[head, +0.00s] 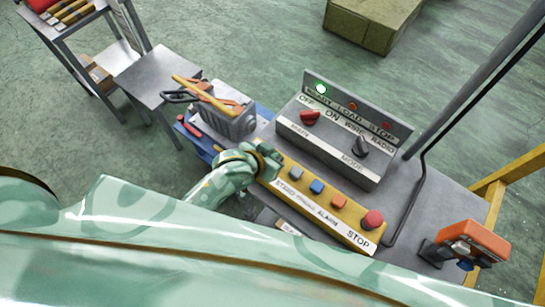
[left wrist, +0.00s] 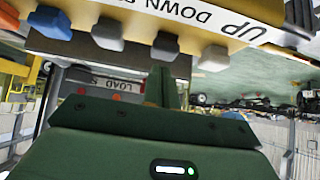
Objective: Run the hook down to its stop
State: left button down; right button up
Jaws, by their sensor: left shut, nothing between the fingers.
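The yellow control strip (head: 315,208) lies along the console's near edge, with grey, blue and orange-red buttons and a red STOP button (head: 372,219). My left gripper (head: 268,160) is shut and empty over its left end, hiding the buttons there. In the left wrist view the strip (left wrist: 255,35) is upside down, with UP and DOWN labels. I see no hook. My right gripper is not in view.
A grey box with tools (head: 235,120) stands left of the console. An orange device (head: 475,238) is at right, near a post and cable.

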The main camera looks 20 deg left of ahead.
pick_arm(q)
jog(key=shift+f, duration=0.5)
